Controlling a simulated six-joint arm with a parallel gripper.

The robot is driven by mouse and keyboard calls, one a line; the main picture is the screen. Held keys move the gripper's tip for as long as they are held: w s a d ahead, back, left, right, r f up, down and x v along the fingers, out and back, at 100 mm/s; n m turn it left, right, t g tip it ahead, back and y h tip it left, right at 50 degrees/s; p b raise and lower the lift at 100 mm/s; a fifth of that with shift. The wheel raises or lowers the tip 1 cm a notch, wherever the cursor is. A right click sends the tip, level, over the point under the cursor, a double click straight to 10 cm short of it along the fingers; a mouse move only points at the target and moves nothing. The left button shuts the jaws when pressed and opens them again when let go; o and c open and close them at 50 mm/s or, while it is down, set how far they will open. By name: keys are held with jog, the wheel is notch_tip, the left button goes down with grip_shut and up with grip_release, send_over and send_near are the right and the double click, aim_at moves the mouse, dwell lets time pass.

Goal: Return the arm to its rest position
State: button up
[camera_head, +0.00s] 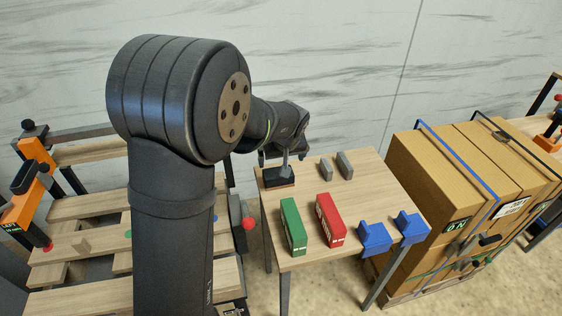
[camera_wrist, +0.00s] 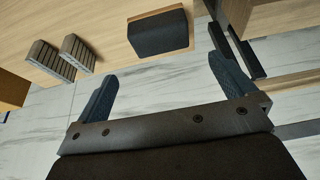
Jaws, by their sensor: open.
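My arm rises in the front left of the head view and bends back and right to the rear edge of the wooden table. My gripper (camera_wrist: 165,88) is open in the wrist view, with its two dark fingers wide apart and nothing between them. In the head view the gripper (camera_head: 278,152) is partly hidden by its own links and shows above the table's back left corner. A black block (camera_head: 279,178) lies close by it there; it also shows beyond the fingers in the wrist view (camera_wrist: 158,32).
The table (camera_head: 372,175) holds two grey ridged blocks (camera_head: 345,165), a green block (camera_head: 292,226), a red block (camera_head: 330,219) and two blue pieces (camera_head: 374,238). Strapped cartons (camera_head: 432,178) stand right. A slatted wooden rack (camera_head: 75,244) with orange fittings stands left. A wall (camera_head: 330,60) is behind.

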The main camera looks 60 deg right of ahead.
aim_at(278, 170)
dwell(0.3)
jog(key=x, duration=1.2)
jog(key=shift+f, duration=0.15)
notch_tip(278, 170, up, 2)
jog(key=shift+r, duration=0.5)
